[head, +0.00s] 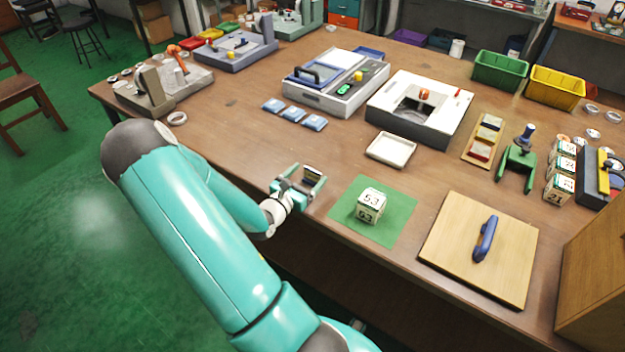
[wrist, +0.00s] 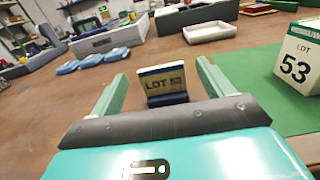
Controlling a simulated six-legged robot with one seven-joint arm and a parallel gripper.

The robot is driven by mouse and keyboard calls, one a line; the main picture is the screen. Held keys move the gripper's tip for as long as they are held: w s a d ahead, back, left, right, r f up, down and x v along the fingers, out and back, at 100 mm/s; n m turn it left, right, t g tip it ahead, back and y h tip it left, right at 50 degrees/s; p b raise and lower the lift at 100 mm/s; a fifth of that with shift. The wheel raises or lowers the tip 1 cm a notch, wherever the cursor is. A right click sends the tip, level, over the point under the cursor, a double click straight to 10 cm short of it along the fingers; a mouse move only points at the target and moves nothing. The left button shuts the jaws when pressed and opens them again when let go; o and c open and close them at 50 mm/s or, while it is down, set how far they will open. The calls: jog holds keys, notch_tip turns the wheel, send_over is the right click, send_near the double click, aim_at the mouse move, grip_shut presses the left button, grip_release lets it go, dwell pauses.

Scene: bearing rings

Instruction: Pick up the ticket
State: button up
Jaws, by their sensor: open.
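The ticket (wrist: 162,80) is a small cream card with a dark edge, marked "LOT", standing upright in a dark blue holder (wrist: 167,99). In the head view the ticket (head: 313,172) shows small, at my gripper's jaws. My gripper (head: 300,185) is open, low over the table's front edge. In the wrist view its two green fingers (wrist: 160,82) reach forward on either side of the ticket, with gaps on both sides. I cannot tell whether the fingertips reach past the card.
A white box marked 53 (head: 370,206) stands on a green mat (head: 398,222) to the right. A white tray (head: 391,149) lies behind. A board with a blue handle (head: 485,240) is further right. Blue packets (head: 293,114) lie behind left; bare table lies between.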

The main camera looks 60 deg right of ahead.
aim_at(312, 170)
jog(key=d, duration=0.3)
jog(key=shift+s+d+r, duration=0.1)
jog(key=shift+s, duration=0.2)
jog(key=c, duration=1.1)
jog(key=shift+r, duration=0.15)
